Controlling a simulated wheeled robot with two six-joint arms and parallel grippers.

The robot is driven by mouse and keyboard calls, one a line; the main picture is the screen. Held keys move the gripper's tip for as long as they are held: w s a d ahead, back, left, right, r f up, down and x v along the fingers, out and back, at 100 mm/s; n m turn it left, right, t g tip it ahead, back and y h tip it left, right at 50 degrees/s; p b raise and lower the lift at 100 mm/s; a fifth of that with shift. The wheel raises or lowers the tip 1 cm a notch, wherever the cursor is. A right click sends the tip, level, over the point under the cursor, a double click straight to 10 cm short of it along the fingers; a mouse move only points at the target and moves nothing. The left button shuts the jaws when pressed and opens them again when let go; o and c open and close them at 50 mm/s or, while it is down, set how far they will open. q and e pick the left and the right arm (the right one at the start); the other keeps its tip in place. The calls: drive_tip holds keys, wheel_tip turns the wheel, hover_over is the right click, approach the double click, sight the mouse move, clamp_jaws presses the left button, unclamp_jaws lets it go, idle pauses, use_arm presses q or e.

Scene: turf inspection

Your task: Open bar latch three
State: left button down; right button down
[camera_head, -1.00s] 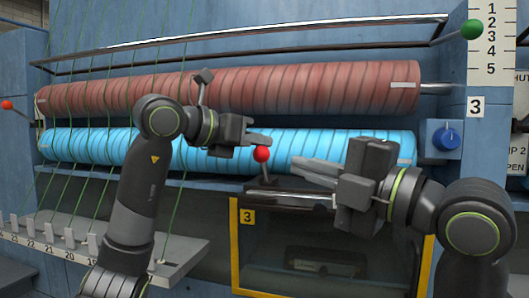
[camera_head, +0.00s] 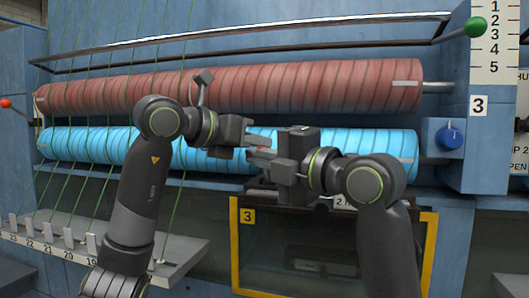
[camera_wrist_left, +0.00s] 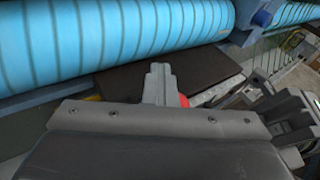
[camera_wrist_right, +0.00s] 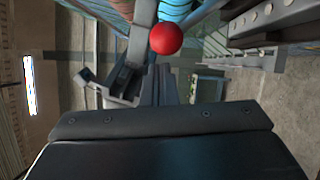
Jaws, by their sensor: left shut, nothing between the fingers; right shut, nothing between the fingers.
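The red ball knob (camera_wrist_right: 166,38) stands out clearly in the right wrist view, just beyond my right fingertips (camera_wrist_right: 160,72). In the head view it is mostly hidden by my grippers, above the yellow-framed panel (camera_head: 236,240) marked 3. My left gripper (camera_head: 262,139) is shut and empty at the knob, coming from the left. My right gripper (camera_head: 256,156) is shut and empty, just below and in front of it. In the left wrist view a bit of red (camera_wrist_left: 184,100) shows beside my left fingers (camera_wrist_left: 158,75). Contact with the knob cannot be told.
A blue striped roller (camera_head: 390,144) and a red-brown roller (camera_head: 310,88) run behind the grippers. A blue dial (camera_head: 448,138) and a post with a green knob (camera_head: 474,27) are at the right. A numbered ledge (camera_head: 180,262) with green strands lies at the left.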

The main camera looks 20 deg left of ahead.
use_arm(q)
drive_tip(key=shift+w, duration=0.1)
drive_tip(key=shift+s+a+r, duration=0.1)
drive_tip(key=shift+s, duration=0.2)
use_arm(e)
drive_tip(key=shift+w+d+r, duration=0.15)
drive_tip(key=shift+w+r, duration=0.05)
drive_tip(key=shift+w, duration=0.4)
